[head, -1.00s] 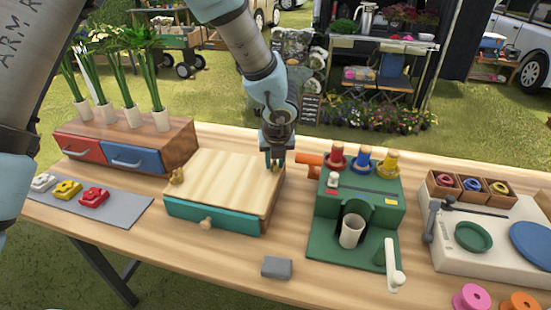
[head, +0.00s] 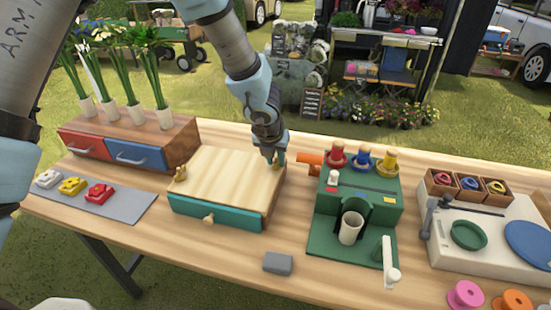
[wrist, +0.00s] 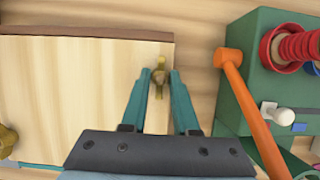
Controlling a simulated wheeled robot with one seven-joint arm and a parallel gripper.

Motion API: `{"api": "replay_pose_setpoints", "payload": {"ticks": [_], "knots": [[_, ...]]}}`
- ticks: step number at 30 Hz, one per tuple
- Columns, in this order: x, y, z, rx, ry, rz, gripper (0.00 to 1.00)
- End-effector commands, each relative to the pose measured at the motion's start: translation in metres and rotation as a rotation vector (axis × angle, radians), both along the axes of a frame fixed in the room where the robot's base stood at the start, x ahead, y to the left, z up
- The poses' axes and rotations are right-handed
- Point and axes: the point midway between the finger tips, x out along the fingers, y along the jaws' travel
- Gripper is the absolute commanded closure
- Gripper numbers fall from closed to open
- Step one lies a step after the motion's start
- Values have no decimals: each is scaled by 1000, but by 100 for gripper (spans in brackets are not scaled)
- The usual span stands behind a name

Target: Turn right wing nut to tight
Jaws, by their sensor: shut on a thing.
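The right wing nut (head: 278,164) is a small brass piece on the right side of the pale wooden lid of a press box (head: 228,178). It also shows in the wrist view (wrist: 159,78), between the fingertips, with its long side running up and down the picture. My gripper (head: 275,158) points down over it. In the wrist view, its two teal fingers (wrist: 160,74) stand either side of the nut and are shut on it. In the head view the fingers partly cover the nut. The left wing nut (head: 181,172) stands on the lid's left side.
A green machine (head: 358,200) with an orange handle (head: 308,159) stands close to the right of my gripper. The box has a teal drawer front (head: 218,212). A wooden drawer unit (head: 130,143) stands behind left. A grey block (head: 278,263) lies in front.

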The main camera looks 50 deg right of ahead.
Motion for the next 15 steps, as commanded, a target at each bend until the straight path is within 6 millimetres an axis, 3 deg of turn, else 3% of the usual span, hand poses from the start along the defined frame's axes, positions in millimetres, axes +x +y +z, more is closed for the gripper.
{"api": "replay_pose_setpoints", "payload": {"ticks": [5, 6, 13, 15], "knots": [[0, 0, 0, -1, -1, -1, 100], [0, 0, 0, 0, -2, -1, 67], [0, 0, 0, 0, -1, 0, 42], [0, 0, 0, 0, -1, 0, 42]]}}
